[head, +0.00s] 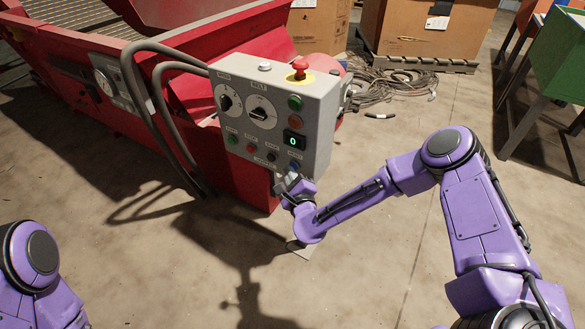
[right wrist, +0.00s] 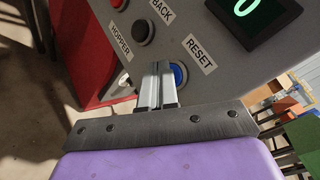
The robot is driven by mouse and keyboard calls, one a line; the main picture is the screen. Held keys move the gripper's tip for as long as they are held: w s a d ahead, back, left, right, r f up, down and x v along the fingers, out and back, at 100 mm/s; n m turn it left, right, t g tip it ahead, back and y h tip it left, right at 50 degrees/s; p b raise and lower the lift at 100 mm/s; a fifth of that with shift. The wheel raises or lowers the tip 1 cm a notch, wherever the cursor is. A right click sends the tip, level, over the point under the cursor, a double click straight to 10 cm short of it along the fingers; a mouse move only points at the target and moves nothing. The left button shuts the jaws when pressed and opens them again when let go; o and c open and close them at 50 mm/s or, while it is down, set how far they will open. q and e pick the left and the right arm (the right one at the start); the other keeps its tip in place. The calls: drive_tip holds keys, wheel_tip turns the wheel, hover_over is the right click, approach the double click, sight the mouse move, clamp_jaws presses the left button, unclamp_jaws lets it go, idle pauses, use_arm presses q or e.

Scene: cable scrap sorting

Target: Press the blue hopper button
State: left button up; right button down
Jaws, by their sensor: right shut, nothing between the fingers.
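The grey control box (head: 315,110) stands in front of the red machine. The blue button (head: 294,165) is at the right end of the bottom row on its front face. In the right wrist view the blue button (right wrist: 180,73) is beside the RESET label; a HOPPER label (right wrist: 120,40) is near the black button. My right gripper (head: 288,180) is shut and empty, just below the blue button. In the right wrist view its fingertips (right wrist: 160,72) overlap the button's left edge. I cannot tell whether they touch it. My left gripper is out of view.
Green, red and black buttons (head: 272,158) sit in the same row. A green display (head: 293,141) is above the blue button, and a red emergency stop (head: 300,66) is on top. Thick grey cables (head: 160,110) hang left of the box. The floor in front is clear.

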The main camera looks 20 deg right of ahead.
idle(0.4)
drive_tip(key=shift+s+a, duration=0.5)
drive_tip(key=shift+a, duration=0.1)
drive_tip(key=shift+s+a, duration=0.8)
drive_tip(key=shift+a, duration=0.2)
drive_tip(key=shift+s+a, duration=0.75)
drive_tip(key=shift+a, duration=0.25)
